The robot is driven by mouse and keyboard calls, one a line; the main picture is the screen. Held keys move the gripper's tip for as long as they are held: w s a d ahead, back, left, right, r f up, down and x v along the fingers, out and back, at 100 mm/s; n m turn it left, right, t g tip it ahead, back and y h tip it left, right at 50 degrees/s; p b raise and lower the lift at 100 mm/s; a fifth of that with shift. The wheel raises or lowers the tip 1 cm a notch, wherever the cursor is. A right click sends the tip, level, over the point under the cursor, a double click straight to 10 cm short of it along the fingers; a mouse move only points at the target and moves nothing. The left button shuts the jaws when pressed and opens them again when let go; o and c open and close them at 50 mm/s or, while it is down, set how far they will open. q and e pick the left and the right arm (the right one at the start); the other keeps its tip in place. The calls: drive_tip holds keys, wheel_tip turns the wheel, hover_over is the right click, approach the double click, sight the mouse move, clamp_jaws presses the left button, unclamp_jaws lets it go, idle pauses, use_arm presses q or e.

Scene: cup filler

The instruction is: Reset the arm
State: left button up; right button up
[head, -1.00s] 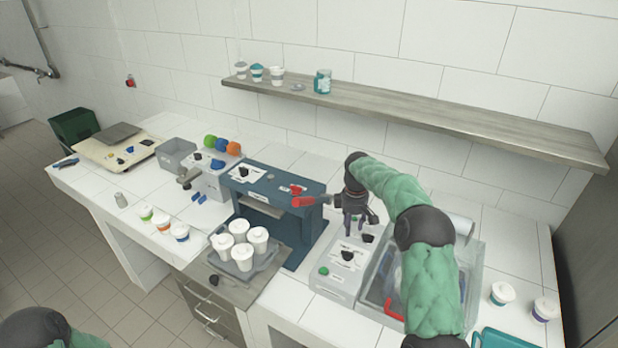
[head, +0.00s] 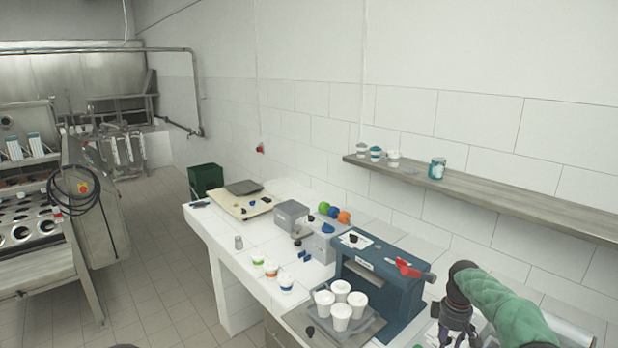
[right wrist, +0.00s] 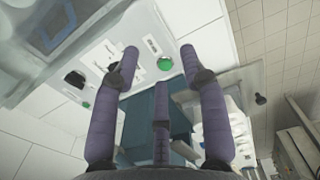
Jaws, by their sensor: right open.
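My right arm in its green sleeve (head: 498,305) comes in at the lower right of the head view. Its gripper (head: 457,334) points down, to the right of the blue press with the red lever, and is partly cut off by the frame's bottom edge. In the right wrist view the purple fingers of the right gripper (right wrist: 160,62) are spread apart with nothing between them. Beyond them is a pale control box (right wrist: 146,45) with a green button. My left gripper is not in view.
The blue press (head: 383,285) stands on the white counter, with a tray of white cups (head: 341,305) before it. A wooden shelf (head: 485,200) runs along the wall above. A machine with round holes (head: 30,228) stands far left, with open tiled floor between.

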drive_tip(key=s+a+f+m+y, duration=0.1)
drive_tip(key=s+a+f+m, duration=0.1)
drive_tip(key=s+a+f, duration=0.55)
drive_tip(key=s+a+f+m+y, duration=0.25)
drive_tip(key=a+f, duration=0.55)
drive_tip(key=f, duration=0.7)
drive_tip(key=s+a+f+m, duration=0.2)
drive_tip(key=s+a, duration=0.2)
drive_tip(key=s, duration=0.5)
drive_tip(key=s+a+f+m, duration=0.3)
drive_tip(key=s+a, duration=0.1)
drive_tip(key=s, duration=0.5)
drive_tip(key=s+a+f+m, duration=0.2)
drive_tip(key=s+a, duration=0.2)
drive_tip(key=s, duration=0.5)
use_arm(q)
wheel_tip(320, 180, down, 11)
drive_tip(key=b, duration=1)
drive_tip(key=shift+b, duration=0.4)
use_arm(e)
wheel_tip(320, 180, down, 9)
drive_tip(key=w+a, duration=0.1)
drive_tip(key=w, duration=0.1)
drive_tip(key=shift+a+n, duration=0.4)
drive_tip(key=shift+n, duration=0.05)
